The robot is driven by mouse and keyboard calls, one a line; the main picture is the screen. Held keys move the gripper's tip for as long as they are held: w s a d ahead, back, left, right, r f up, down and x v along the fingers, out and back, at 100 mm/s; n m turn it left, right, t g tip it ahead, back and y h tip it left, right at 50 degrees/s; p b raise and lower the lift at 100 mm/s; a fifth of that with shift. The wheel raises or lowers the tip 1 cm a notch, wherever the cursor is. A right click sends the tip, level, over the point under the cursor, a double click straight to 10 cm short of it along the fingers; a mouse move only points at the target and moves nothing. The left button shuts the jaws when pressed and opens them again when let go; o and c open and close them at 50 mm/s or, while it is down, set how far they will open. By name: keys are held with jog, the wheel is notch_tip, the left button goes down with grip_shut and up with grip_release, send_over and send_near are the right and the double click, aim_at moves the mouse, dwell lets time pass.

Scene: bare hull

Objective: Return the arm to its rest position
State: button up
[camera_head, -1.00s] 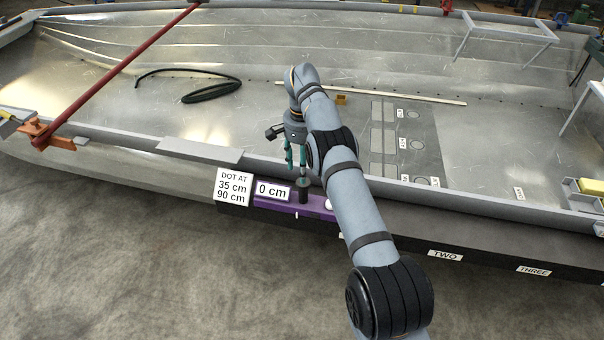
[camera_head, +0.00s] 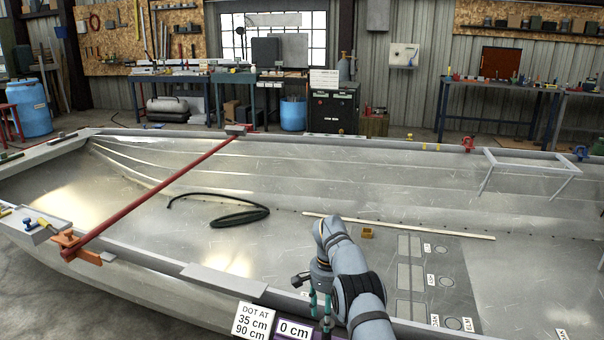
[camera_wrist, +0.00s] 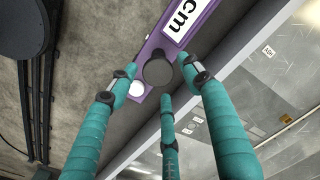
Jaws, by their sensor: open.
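My gripper (camera_head: 320,302) hangs at the near side of the boat hull (camera_head: 225,283), with my arm bent above it. In the wrist view its teal fingers (camera_wrist: 163,88) are spread apart, with nothing clasped between them. A dark round piece (camera_wrist: 158,72) on a purple strip (camera_wrist: 146,50) lies just beyond the fingertips; I cannot tell the exact gap. A white round dot (camera_wrist: 137,89) is beside it. In the head view the lower fingers and the dark piece are cut off or hidden at the bottom edge.
A red bar (camera_head: 150,193) crosses the hull at left. A black hose (camera_head: 240,217), a small yellow-brown block (camera_head: 367,232) and a long strip (camera_head: 400,226) lie inside. Signs (camera_head: 252,320) stand by the near edge. Workbenches (camera_head: 510,88) line the back wall.

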notch_tip(320, 180, down, 4)
jog(key=shift+f, duration=0.2)
jog(key=shift+s+d, duration=0.2)
jog(key=shift+d, duration=0.35)
jog(key=shift+r, duration=0.15)
